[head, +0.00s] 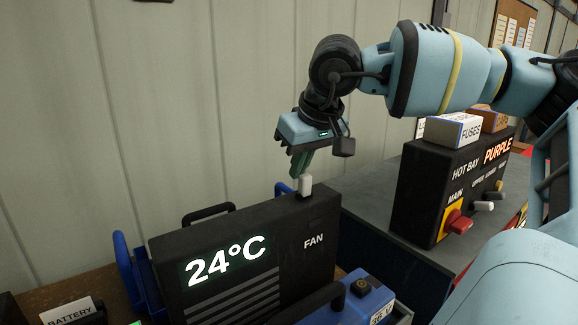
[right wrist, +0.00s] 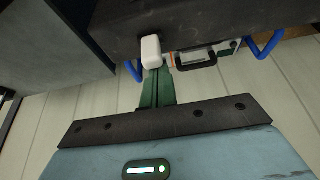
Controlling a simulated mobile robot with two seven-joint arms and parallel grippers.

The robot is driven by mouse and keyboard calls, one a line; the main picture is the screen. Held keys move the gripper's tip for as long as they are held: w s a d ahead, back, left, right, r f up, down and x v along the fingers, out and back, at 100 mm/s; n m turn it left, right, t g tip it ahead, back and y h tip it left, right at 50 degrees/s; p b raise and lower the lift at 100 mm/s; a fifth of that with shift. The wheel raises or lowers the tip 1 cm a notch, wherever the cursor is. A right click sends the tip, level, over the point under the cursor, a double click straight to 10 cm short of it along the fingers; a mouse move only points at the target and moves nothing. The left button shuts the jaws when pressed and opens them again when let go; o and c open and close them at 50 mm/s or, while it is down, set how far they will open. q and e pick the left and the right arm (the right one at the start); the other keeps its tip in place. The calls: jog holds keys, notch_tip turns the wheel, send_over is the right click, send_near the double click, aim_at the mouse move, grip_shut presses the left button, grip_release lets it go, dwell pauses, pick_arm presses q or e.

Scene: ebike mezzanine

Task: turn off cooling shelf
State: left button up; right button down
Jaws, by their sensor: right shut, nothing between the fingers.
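The cooling unit (head: 290,220) is a black box with a lit "24°C" readout (head: 225,260) and the word FAN on its front. A small white switch lever (head: 305,184) stands up from its top at the right, above FAN. It also shows in the right wrist view as a white knob (right wrist: 151,50) on the dark box (right wrist: 200,22). My right gripper (head: 297,172) points down from above, its green fingers shut and empty. The fingertips (right wrist: 156,75) are right by the lever; I cannot tell whether they touch it. My left gripper is out of view.
A black "HOT BAY PURPLE" box (head: 440,190) with a red main switch (head: 459,222) stands at right, a FUSES box (head: 453,130) on top. A blue battery pack (head: 360,301) is in front of the unit. A pale panelled wall (head: 200,100) rises behind.

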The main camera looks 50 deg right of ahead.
jog(key=shift+s+a+t, duration=0.1)
jog(key=shift+s+t, duration=0.15)
jog(key=shift+t, duration=0.15)
jog(key=shift+s, duration=0.35)
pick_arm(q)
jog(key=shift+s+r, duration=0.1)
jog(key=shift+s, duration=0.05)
pick_arm(e)
jog(key=shift+w, duration=0.15)
jog(key=shift+r, duration=0.1)
jog(key=shift+r+p, duration=0.5)
jog(key=shift+r, duration=0.2)
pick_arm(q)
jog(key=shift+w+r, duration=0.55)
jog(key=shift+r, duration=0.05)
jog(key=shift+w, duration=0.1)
